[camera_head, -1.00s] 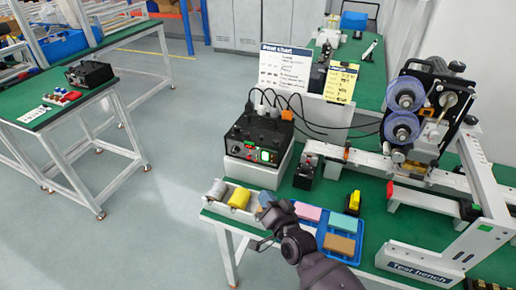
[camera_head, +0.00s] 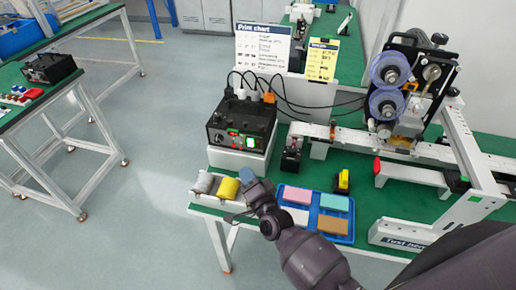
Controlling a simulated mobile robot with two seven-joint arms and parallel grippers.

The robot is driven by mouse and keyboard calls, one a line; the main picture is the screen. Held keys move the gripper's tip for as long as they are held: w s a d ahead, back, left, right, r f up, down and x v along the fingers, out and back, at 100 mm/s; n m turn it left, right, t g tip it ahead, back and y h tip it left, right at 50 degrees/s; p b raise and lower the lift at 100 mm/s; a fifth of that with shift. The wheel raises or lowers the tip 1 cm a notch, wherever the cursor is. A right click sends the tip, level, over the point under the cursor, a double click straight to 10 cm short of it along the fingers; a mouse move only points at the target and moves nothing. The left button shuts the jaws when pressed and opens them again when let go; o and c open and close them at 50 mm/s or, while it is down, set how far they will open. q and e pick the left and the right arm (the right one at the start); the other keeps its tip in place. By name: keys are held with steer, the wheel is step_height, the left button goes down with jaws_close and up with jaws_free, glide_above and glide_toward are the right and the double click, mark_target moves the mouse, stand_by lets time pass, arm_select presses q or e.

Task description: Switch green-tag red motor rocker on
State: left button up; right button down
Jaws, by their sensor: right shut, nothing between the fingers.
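A black control box (camera_head: 242,124) stands on a white block at the left end of the green bench. Its front has a dial at the left, a small red part and a lit green part (camera_head: 252,143). The labels are too small to read, and I cannot tell which part is the green-tag red motor rocker. My right gripper (camera_head: 240,215) is low in front of the box, over the bench's front edge beside a small tray, apart from the box front. It is shut and empty. My left gripper is not in view.
The white tray (camera_head: 207,199) holds grey, yellow and blue pieces. A blue tray (camera_head: 318,238) with coloured blocks lies to its right. A small black device (camera_head: 291,152) stands right of the box. Cables run behind. A reel machine (camera_head: 405,85) fills the right. Another black box (camera_head: 50,68) sits on the left table.

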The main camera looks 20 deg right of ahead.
mark_target(258, 145)
steer(key=shift+w+d+f+b, duration=0.2)
steer(key=shift+w+d+b, duration=0.55)
steer(key=shift+w, duration=0.4)
steer(key=shift+w+d+f+b, duration=0.25)
steer(key=shift+w+d+b, duration=0.45)
steer(key=shift+w, duration=0.5)
steer(key=shift+w+d+f+b, duration=0.2)
steer(key=shift+w+d+b, duration=0.4)
steer(key=shift+w+d, duration=0.4)
steer(key=shift+w+a, duration=0.1)
steer(key=shift+w, duration=0.05)
steer(key=shift+w, duration=0.1)
steer(key=shift+w+d+f, duration=0.1)
steer(key=shift+w+d, duration=0.1)
steer(key=shift+w, duration=0.1)
